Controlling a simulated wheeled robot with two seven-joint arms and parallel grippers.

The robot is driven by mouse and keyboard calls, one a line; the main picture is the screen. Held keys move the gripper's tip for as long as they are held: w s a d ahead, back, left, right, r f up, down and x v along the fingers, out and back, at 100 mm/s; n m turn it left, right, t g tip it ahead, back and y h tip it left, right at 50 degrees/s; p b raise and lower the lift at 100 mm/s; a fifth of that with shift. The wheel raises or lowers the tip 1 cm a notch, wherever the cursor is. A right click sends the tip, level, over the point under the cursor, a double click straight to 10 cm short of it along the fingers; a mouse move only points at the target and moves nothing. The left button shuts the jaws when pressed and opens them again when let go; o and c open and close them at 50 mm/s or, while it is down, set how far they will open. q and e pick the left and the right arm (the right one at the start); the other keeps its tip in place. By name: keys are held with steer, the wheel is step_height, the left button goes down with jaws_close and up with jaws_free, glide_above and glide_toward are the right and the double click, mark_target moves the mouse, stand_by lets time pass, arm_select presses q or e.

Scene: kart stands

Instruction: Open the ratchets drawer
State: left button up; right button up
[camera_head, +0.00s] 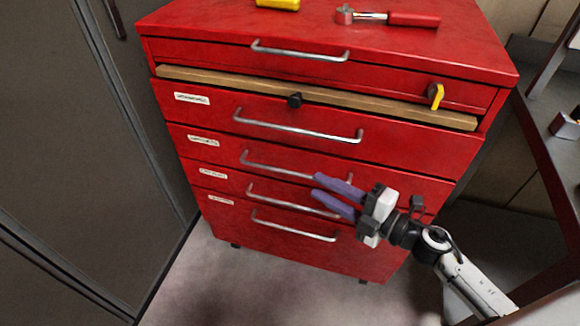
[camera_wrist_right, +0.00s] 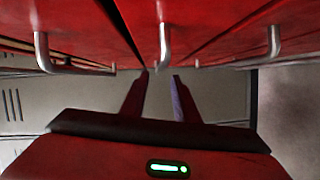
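A red tool cabinet (camera_head: 400,160) has several drawers with metal bar handles. Its small white labels (camera_head: 192,98) are too blurred to read, so I cannot tell which drawer is the ratchets one. All drawers look shut. My right gripper (camera_head: 317,187) is in front of the lower drawers, its two purple fingers apart and empty. Its fingertips overlap the right ends of the second labelled drawer's handle (camera_head: 270,170) and the third's handle (camera_head: 280,202). In the right wrist view, a handle (camera_wrist_right: 164,45) lies just beyond the fingertips; contact is unclear. My left gripper is out of view.
A red-handled ratchet (camera_head: 400,19) and a yellow object (camera_head: 278,4) lie on the cabinet top. A wooden board (camera_head: 330,98) runs below the top drawer, with a yellow piece (camera_head: 436,96) at its right. A grey locker (camera_head: 90,150) stands left; a dark shelf (camera_head: 555,170) stands right.

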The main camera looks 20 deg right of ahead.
mark_target(300, 176)
steer(key=x, duration=0.9)
steer(key=shift+a+r, duration=0.1)
jaws_close()
